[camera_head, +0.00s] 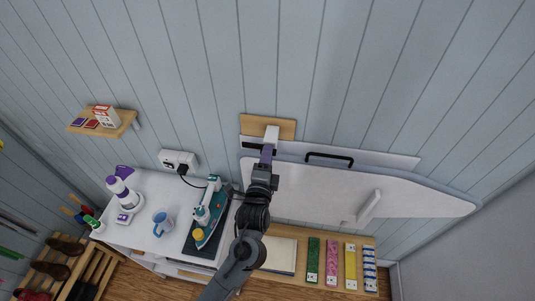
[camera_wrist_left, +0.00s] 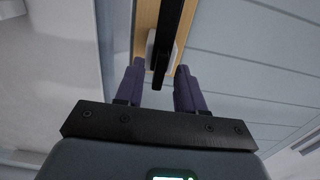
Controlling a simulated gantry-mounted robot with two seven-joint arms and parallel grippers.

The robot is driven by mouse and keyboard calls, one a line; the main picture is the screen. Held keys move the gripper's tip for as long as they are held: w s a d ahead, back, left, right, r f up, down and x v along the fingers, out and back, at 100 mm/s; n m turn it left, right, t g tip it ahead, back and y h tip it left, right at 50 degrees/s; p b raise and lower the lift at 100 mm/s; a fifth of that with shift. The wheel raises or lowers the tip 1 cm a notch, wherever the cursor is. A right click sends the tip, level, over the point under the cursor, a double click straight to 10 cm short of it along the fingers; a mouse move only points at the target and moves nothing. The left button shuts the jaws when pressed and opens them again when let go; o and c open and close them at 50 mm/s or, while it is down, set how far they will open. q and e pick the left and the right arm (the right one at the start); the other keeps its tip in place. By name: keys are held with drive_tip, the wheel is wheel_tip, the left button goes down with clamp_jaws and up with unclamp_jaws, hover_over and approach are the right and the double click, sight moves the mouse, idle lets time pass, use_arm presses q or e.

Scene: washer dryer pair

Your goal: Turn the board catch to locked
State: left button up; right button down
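The board catch is on a wooden plate (camera_head: 286,128) fixed to the wall at the top of the white ironing board (camera_head: 320,185). A white block (camera_head: 271,133) shows on the plate. A dark bar (camera_head: 251,147), which looks like the catch lever, sticks out left of my gripper, lying roughly level. My left gripper (camera_head: 267,153) is in front of it and partly hides it. In the left wrist view the black lever (camera_wrist_left: 168,45) reaches between my open purple fingers (camera_wrist_left: 160,84), with a gap visible on each side. My right gripper is out of view.
The board has a black handle (camera_head: 330,157) right of my arm. A small wall shelf (camera_head: 103,124) is at upper left. Coloured folded items lie below the board.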

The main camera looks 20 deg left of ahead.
use_arm(q)
drive_tip(key=shift+w+a, duration=0.1)
drive_tip(key=shift+w, duration=0.35)
clamp_jaws()
